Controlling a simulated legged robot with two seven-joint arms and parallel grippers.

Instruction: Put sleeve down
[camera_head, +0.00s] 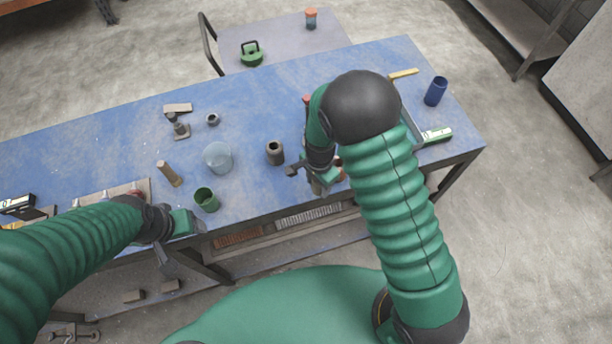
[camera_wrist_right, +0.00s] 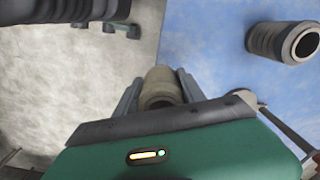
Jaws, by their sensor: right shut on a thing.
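My right gripper (camera_head: 316,184) is low over the near edge of the blue table, right of centre. In the right wrist view its two grey fingers (camera_wrist_right: 160,92) are shut on a short, hollow, tan-grey sleeve (camera_wrist_right: 160,82). The sleeve sits between the fingers with its open end towards the camera; whether its far end touches anything is hidden. A dark grey hollow cylinder (camera_head: 275,152) stands on the table left of the right gripper; it also shows in the wrist view (camera_wrist_right: 284,42). My left gripper (camera_head: 182,240) is at the table's near edge, its fingers unclear.
A clear cup (camera_head: 218,158), a green cup (camera_head: 206,200) and a wooden peg (camera_head: 169,173) stand left of the dark cylinder. The blue table (camera_head: 270,95) is clear towards the back middle.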

